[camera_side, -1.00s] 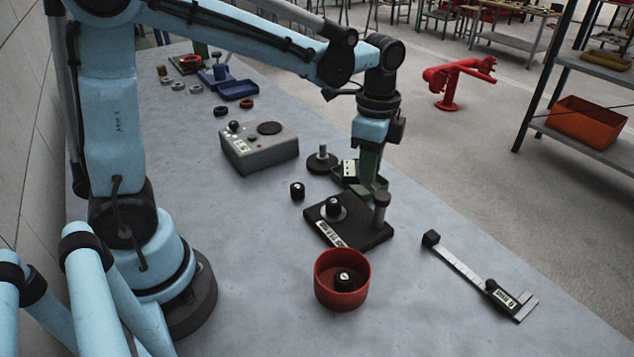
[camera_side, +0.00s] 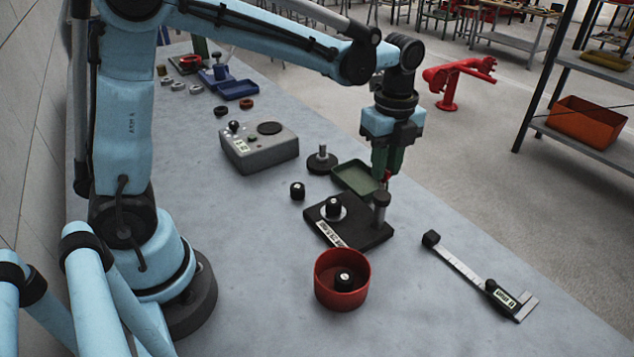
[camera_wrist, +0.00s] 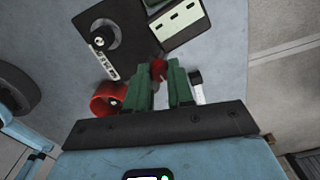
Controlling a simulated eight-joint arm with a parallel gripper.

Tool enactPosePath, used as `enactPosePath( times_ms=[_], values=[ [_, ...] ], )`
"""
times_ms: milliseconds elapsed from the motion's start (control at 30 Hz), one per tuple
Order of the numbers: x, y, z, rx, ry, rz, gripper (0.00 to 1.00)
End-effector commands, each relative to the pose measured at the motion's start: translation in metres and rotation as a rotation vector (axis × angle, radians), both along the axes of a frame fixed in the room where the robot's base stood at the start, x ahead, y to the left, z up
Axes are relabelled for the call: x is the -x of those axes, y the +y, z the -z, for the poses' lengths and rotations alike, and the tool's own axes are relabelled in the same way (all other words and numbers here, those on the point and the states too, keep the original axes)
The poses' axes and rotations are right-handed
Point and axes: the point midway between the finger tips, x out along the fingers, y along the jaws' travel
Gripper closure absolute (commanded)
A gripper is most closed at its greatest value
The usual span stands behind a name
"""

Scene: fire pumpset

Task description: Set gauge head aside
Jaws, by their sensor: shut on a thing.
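My gripper (camera_side: 386,176) points down close above the grey post (camera_side: 381,208) at the right of the black base plate (camera_side: 362,240). Its green fingers are shut on the gauge head (camera_wrist: 158,69), of which only a small red part shows between the fingertips. Most of it is hidden by the fingers. In the wrist view a block with a pale face and dark marks (camera_wrist: 181,19) shows beyond the fingertips; I cannot tell whether it belongs to the held thing. The shallow green tray (camera_side: 355,178) behind the plate looks empty in the side view.
A black knob (camera_side: 333,206) stands on the plate. A red bowl (camera_side: 342,297) holding a black knob is in front. A caliper (camera_side: 470,270) lies right. A black disc with a stem (camera_side: 322,160) and grey box (camera_side: 260,152) lie behind left. The front right bench is bare.

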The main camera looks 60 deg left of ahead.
Motion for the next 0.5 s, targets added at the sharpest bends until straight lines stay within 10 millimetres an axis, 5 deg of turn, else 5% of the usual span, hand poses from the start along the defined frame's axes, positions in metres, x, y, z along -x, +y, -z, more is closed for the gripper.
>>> enactPosePath(
  times_ms=[500],
  values=[
    [-0.0014, -0.0026, 0.0004, 0.003, -0.001, 0.043, 1.00]
  ],
)
